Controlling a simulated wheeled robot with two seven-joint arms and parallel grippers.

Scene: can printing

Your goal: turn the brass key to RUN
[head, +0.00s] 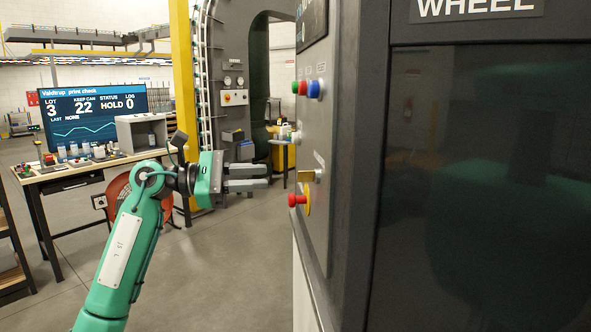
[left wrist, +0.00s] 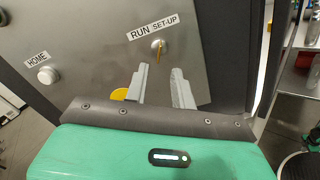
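The brass key (head: 317,175) sits in a switch on the grey control panel (head: 318,120). In the left wrist view the key (left wrist: 159,46) stands nearly upright below the RUN label (left wrist: 140,34) and the SET-UP label (left wrist: 165,23). I cannot tell for sure which one it points at. My left gripper (head: 267,176) is open and empty, a short way left of the panel at about key height. In the left wrist view its two fingertips (left wrist: 160,72) lie apart, just below the key in the picture. My right gripper is not in view.
A red mushroom button (head: 297,200) on a yellow plate sits just below the key; the yellow plate (left wrist: 118,95) is partly hidden in the left wrist view. A HOME knob (left wrist: 47,75) and coloured buttons (head: 307,88) are nearby. A workbench (head: 90,168) stands at left. Open floor lies between.

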